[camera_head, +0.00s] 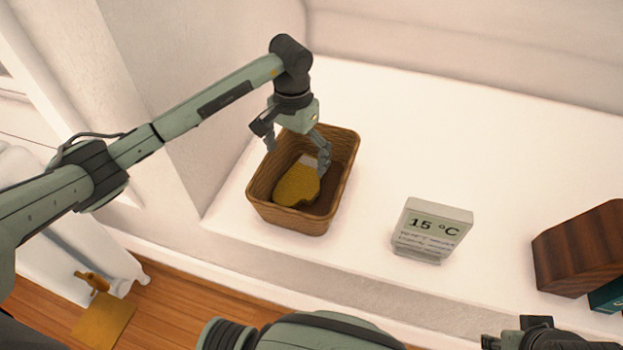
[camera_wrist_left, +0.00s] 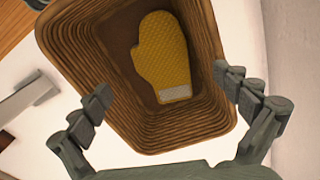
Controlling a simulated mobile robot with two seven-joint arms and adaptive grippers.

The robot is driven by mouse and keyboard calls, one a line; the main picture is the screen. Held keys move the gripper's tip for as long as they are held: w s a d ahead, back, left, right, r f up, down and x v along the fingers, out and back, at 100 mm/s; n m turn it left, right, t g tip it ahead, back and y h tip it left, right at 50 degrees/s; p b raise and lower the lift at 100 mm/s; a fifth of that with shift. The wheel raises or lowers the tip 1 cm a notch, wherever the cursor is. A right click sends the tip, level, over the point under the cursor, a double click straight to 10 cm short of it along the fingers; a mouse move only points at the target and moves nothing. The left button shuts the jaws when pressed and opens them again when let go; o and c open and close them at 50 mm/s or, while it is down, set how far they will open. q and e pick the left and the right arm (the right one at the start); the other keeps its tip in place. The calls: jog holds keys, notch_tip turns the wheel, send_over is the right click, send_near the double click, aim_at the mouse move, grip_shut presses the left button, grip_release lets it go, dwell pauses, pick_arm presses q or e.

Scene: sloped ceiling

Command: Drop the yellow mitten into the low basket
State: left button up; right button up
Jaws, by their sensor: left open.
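The yellow mitten (camera_head: 297,183) lies inside the low brown basket (camera_head: 290,221), which stands on the white ledge. In the left wrist view the mitten (camera_wrist_left: 162,52) rests flat on the basket floor, its pale cuff toward the gripper. The ribbed basket wall (camera_wrist_left: 95,68) shows around it. My left gripper (camera_head: 297,158) is over the basket with its fingers spread, empty and apart from the mitten. In the left wrist view my left gripper (camera_wrist_left: 164,95) is open, with one finger to each side of the basket opening. Part of my right gripper (camera_head: 520,338) shows at the bottom right edge.
A white box-like sign reading 15 °C (camera_head: 432,230) stands on the white ledge (camera_head: 480,130) right of the basket. A dark wooden block (camera_head: 583,250) stands at the far right, beside a teal item (camera_head: 607,295). The ledge behind the sign is clear.

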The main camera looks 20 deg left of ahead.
pick_arm(q)
jog(key=shift+r, duration=0.1)
notch_tip(320, 180, up, 12)
dwell(0.4)
jog(key=shift+s, duration=0.1)
